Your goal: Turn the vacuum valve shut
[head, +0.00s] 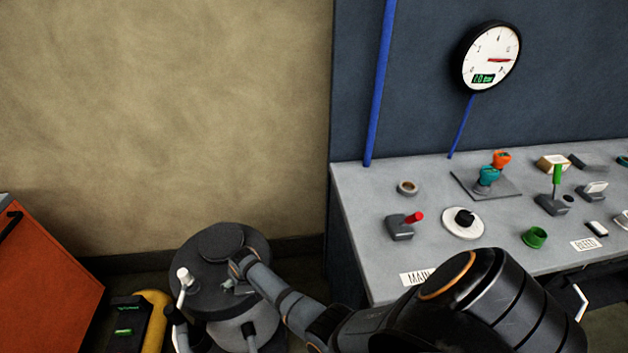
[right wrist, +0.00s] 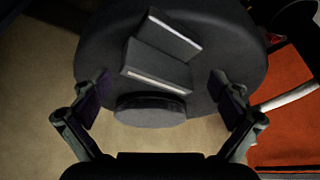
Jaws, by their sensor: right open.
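A dark round-lidded vessel (head: 187,258) stands on the floor at the lower left of the head view. Its lid (right wrist: 100,45) fills the upper part of the right wrist view, with a dark grey block (right wrist: 160,62) and a low round disc (right wrist: 150,110) on it. A white-tipped lever (head: 183,277) stands at the lid's left. I cannot tell which part is the vacuum valve. My right gripper (head: 240,272) is over the lid's right side. In the right wrist view its fingers (right wrist: 165,90) are apart and empty, with the block and disc between them in the picture. My left gripper is out of view.
A grey bench (head: 370,185) at right carries several knobs and levers. A gauge (head: 491,57) hangs on the dark panel above. An orange cabinet (head: 40,275) stands left of the vessel. A yellow cylinder (head: 155,318) and a dark device with a green display (head: 125,330) stand between.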

